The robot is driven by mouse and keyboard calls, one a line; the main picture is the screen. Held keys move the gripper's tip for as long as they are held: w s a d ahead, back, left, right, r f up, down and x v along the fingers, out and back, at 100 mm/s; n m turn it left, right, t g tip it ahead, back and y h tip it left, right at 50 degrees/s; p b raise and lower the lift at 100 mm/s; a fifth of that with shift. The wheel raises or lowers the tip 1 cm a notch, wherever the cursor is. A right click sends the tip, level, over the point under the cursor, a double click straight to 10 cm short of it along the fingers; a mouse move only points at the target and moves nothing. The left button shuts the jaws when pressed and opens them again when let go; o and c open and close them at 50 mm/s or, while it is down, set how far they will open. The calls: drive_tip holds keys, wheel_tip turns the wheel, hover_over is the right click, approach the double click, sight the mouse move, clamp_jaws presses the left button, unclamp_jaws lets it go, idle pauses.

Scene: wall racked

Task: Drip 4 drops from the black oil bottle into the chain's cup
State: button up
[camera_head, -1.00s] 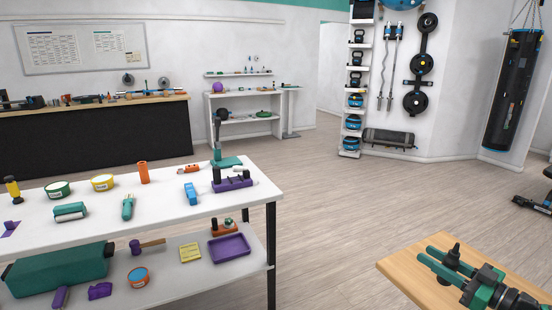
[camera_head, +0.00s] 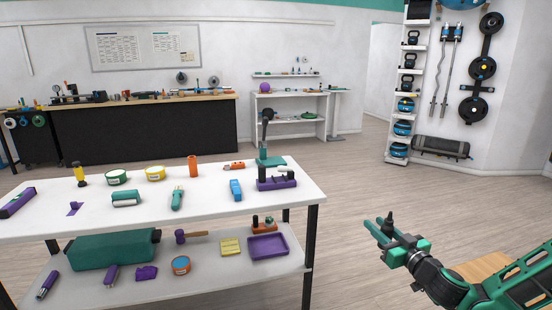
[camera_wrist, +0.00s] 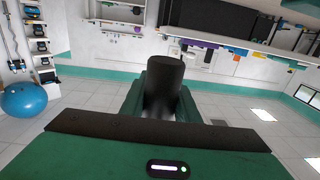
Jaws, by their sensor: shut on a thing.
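The black oil bottle (camera_head: 390,219) is held upright between the fingers of my gripper (camera_head: 385,232), with its narrow tip pointing up. In the wrist view the bottle (camera_wrist: 164,78) is a dark cylinder between the green fingers. My gripper is in the air, to the right of the white table and apart from it. I cannot make out the chain or its cup in either view.
The white two-level table (camera_head: 315,196) carries tins, tools and a purple-based fixture (camera_head: 277,183). A wooden tabletop (camera_head: 487,266) is partly hidden behind my arm. A long bench (camera_head: 150,137) and shelf rack (camera_head: 400,90) stand against the walls. Floor between is clear.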

drive_tip(key=shift+w+a, duration=0.2)
drive_tip(key=shift+a, duration=0.3)
drive_tip(key=shift+w+a, duration=0.15)
drive_tip(key=shift+a, duration=0.3)
drive_tip(key=s+d, duration=1.4)
drive_tip(key=d, duration=0.3)
drive_tip(key=s+d+y, duration=0.1)
drive_tip(key=s+d, duration=0.1)
drive_tip(key=s, duration=0.7)
drive_tip(key=s+d+n, duration=0.1)
drive_tip(key=s+d, duration=0.2)
drive_tip(key=s, duration=0.6)
drive_tip(key=shift+s+d+g+y, duration=0.35)
drive_tip(key=shift+s+g+y, duration=0.05)
drive_tip(key=shift+w, duration=0.15)
